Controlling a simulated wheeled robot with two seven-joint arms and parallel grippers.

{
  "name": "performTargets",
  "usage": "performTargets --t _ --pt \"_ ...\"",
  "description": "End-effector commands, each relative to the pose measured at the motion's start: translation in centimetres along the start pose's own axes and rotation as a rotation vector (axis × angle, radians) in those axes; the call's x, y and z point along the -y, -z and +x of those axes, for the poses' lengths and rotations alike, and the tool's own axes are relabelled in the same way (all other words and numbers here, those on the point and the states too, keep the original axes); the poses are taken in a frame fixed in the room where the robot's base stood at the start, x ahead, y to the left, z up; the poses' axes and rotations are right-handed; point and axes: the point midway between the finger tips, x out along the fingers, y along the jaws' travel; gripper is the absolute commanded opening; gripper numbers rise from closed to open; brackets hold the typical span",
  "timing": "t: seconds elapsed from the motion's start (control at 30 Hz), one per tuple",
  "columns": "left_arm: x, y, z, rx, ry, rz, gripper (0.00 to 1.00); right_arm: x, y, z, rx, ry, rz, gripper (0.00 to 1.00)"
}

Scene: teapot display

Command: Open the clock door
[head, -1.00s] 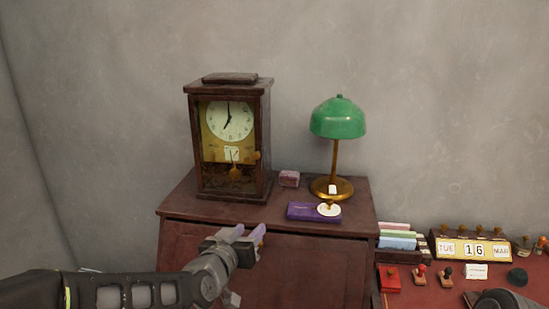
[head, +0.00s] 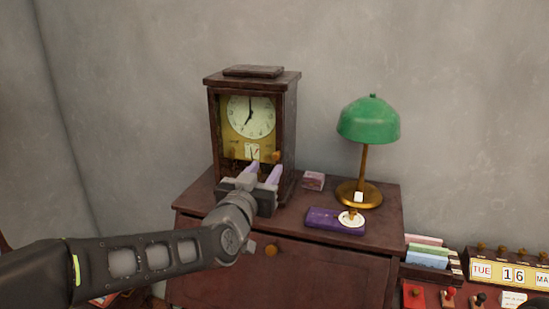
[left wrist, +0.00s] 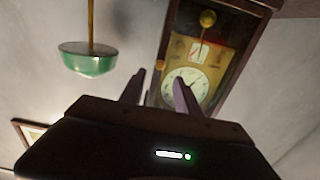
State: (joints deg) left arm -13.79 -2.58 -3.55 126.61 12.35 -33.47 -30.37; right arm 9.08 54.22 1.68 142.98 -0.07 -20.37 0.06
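The clock (head: 288,120) is a dark wooden case with a white dial and a glazed front door (head: 233,150). The door looks shut. A small orange-brown knob (head: 277,156) sits at the door's right edge. My left gripper (head: 264,170) is open, with two purple-tipped fingers apart, in front of the clock's lower right part and just below the knob. In the left wrist view the clock (left wrist: 250,60) is upside down. The knob (left wrist: 160,65) shows beyond the gap between the fingers (left wrist: 159,92), with nothing held. The gripper hides the clock's lower front. My right gripper is not in view.
The clock stands on a dark wooden cabinet (head: 385,215). To its right are a small pink box (head: 314,180), a green lamp (head: 368,122) and a purple case (head: 322,221). A desk calendar (head: 495,270) stands lower right. The wall is close behind.

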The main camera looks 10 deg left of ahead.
Motion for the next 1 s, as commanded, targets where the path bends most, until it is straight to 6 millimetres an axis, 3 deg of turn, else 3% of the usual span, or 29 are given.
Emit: performTargets --t 0.5,0.83,1.0 --pt "0.0 0.0 6.8 0.002 -0.001 0.001 0.39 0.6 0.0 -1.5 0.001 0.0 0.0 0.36" --pt "0.0 -0.1 7.2 0.001 -0.001 0.0 0.39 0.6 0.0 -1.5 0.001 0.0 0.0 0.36" --pt "0.0 -0.1 7.2 0.001 -0.001 0.0 0.26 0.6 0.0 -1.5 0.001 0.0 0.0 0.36"
